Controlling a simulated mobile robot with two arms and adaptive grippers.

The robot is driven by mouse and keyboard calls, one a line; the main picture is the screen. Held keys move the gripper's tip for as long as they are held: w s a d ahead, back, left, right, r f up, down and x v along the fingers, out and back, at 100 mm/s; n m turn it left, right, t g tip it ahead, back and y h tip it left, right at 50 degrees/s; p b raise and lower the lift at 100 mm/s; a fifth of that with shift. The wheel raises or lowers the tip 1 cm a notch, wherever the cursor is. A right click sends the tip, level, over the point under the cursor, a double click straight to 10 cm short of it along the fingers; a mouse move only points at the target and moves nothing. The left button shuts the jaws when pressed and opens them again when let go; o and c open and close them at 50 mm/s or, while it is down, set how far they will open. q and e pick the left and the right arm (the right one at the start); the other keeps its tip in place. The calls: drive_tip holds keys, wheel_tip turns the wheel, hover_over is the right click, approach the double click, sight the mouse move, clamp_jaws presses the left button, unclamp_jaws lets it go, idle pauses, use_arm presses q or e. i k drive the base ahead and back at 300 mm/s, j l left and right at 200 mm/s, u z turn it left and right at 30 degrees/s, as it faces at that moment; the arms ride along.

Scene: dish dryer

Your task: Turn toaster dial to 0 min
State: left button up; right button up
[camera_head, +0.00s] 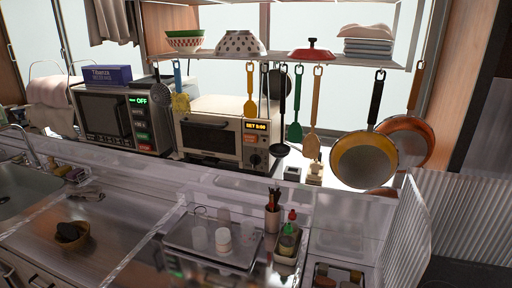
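The toaster (213,133) is a cream oven with a dark glass door and handle. It stands on the back counter, right of the microwave. Its control panel is on the right side of its front. A small lit amber display (256,126) is at the top of the panel; its text is too small to read surely. A dark round dial (255,160) sits low on the panel, and its pointer setting cannot be made out. A hanging dark ladle partly covers the space just right of the panel. Neither of my grippers is in view.
A microwave (103,112) with a green "OFF" display stands left. Utensils and pans (365,158) hang from the shelf (335,58) in front of the back counter. Below are a sink (18,200), a tray (180,240) with cups, and a bottle caddy (285,266).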

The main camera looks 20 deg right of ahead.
sight(255, 159)
drive_tip(key=j+z, duration=0.3)
drive_tip(key=j, duration=0.5)
drive_tip(key=j+z, duration=0.3)
drive_tip(key=j, duration=0.55)
